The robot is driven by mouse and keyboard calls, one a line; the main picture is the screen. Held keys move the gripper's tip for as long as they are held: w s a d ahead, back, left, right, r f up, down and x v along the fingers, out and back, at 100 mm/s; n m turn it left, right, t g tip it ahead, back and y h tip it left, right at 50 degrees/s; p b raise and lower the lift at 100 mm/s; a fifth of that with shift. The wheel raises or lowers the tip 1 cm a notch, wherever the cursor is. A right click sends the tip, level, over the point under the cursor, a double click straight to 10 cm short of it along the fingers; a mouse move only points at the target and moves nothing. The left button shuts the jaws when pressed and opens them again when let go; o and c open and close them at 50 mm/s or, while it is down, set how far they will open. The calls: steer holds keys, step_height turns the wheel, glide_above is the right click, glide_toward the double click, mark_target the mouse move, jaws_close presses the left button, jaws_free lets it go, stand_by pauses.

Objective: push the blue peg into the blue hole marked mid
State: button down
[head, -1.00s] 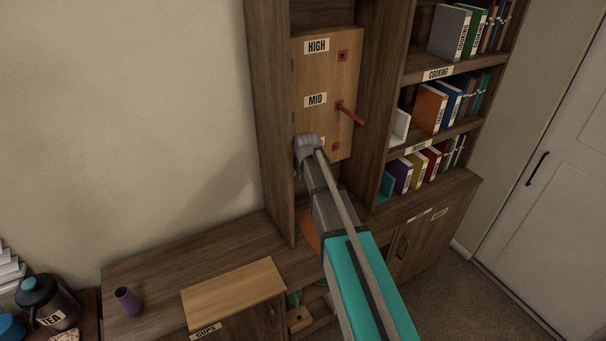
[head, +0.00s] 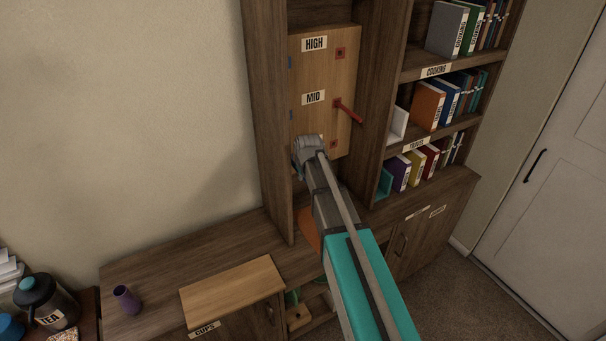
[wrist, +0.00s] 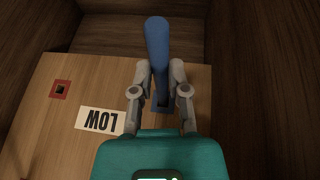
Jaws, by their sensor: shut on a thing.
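The wooden peg board (head: 325,75) stands upright in the cabinet, with HIGH and MID labels. The mid blue hole (head: 292,115) is a small blue mark at its left edge. My gripper (head: 306,150) is at the lower left of the board, covering the low blue hole in the head view. In the wrist view, my gripper (wrist: 160,75) is shut on the blue peg (wrist: 157,45). The peg's lower end is at the low blue hole (wrist: 160,106), beside the inverted LOW label (wrist: 101,120). I cannot tell whether the end is inside it.
A red peg (head: 349,113) sticks out of the mid red hole. The low red hole (wrist: 60,90) is empty. Cabinet side walls (head: 268,130) stand close on both sides of the board. Bookshelves (head: 440,70) are at the right; a purple cup (head: 127,300) is on the counter.

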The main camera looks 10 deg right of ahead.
steer(key=shift+s+d+f, duration=0.1)
steer(key=shift+s+d, duration=0.2)
steer(key=shift+s, duration=0.55)
steer(key=shift+s+d+r, duration=0.1)
steer(key=shift+s+d, duration=0.15)
steer(key=shift+s, duration=0.65)
steer(key=shift+s+d+f, duration=0.1)
steer(key=shift+s+d, duration=0.2)
steer(key=shift+s, duration=0.55)
steer(key=shift+s+d, duration=0.15)
steer(key=shift+s, duration=0.35)
